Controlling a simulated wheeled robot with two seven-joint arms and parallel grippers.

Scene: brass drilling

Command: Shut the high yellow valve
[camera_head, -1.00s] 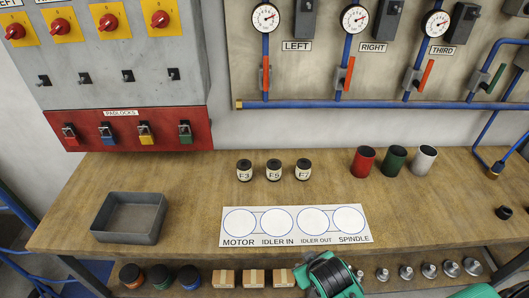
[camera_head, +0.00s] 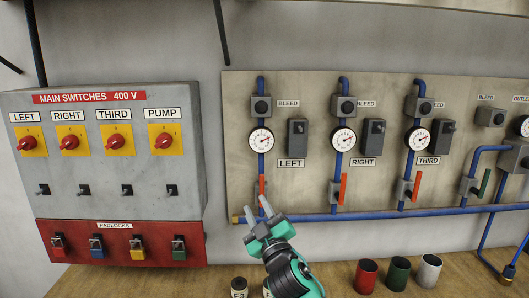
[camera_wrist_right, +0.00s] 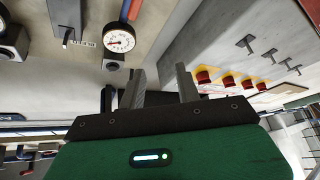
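No yellow valve handle shows in either view. The valves in the head view have a left red handle (camera_head: 262,188), a middle red handle (camera_head: 343,189), a right red handle (camera_head: 417,186) and a green handle (camera_head: 486,183), on blue pipes. My right gripper (camera_head: 258,205) is raised in front of the panel, just below the left red handle in the picture. Its fingers are apart with nothing between them. They also show apart in the right wrist view (camera_wrist_right: 160,88). I cannot tell its distance from the panel. My left gripper is out of view.
A grey switch box (camera_head: 120,205) with a red padlock strip (camera_head: 115,254) hangs at left. A blue pipe (camera_head: 380,215) runs along the panel's bottom. Red (camera_head: 366,276), green (camera_head: 397,271) and white (camera_head: 429,270) cups stand on the bench below.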

